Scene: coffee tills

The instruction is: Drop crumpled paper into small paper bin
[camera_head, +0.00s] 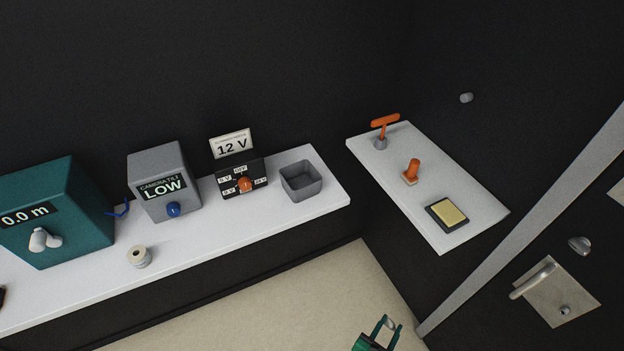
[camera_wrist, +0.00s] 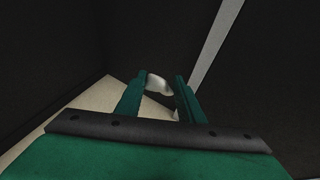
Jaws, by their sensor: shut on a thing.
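My gripper (camera_head: 391,323) is low at the bottom of the head view, over the pale floor and well below the shelves. In the wrist view its two green fingers (camera_wrist: 162,86) are closed on a small whitish lump, the crumpled paper (camera_wrist: 158,84), held at the fingertips. A small grey open-topped box (camera_head: 301,188), which looks like the small paper bin, stands upright at the right end of the long white shelf. It is up and left of my gripper in the head view, and I see nothing in it. The wrist view does not show it.
The long white shelf (camera_head: 190,228) also carries a teal box (camera_head: 75,220), a grey box (camera_head: 160,185), a dark switch box (camera_head: 240,178) and a small roll (camera_head: 139,257). A side shelf (camera_head: 400,160) holds orange-handled items and a yellow pad (camera_head: 447,212). A door handle (camera_head: 533,279) is at right.

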